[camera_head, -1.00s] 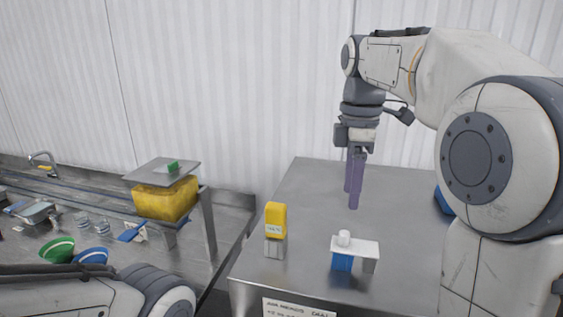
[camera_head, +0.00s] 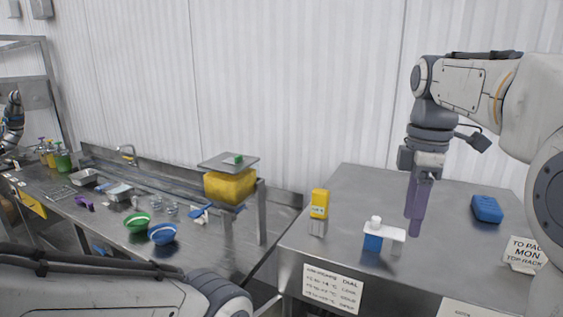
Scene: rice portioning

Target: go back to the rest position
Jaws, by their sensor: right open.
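My right gripper (camera_head: 417,210) hangs fingers-down above the right metal table (camera_head: 345,205). It is empty, and its purple fingers are seen nearly edge-on. It is to the right of a small white-topped block with a blue part (camera_head: 373,242) and of a yellow-topped item (camera_head: 319,203). My left arm (camera_head: 110,290) crosses the bottom left of the view, and its gripper is not in view.
A yellow box (camera_head: 230,186) under a metal plate (camera_head: 228,163) stands on the left counter. A green bowl (camera_head: 138,223), a blue bowl (camera_head: 163,235) and small trays lie there. A blue block (camera_head: 487,209) and a sign (camera_head: 523,254) are at the right.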

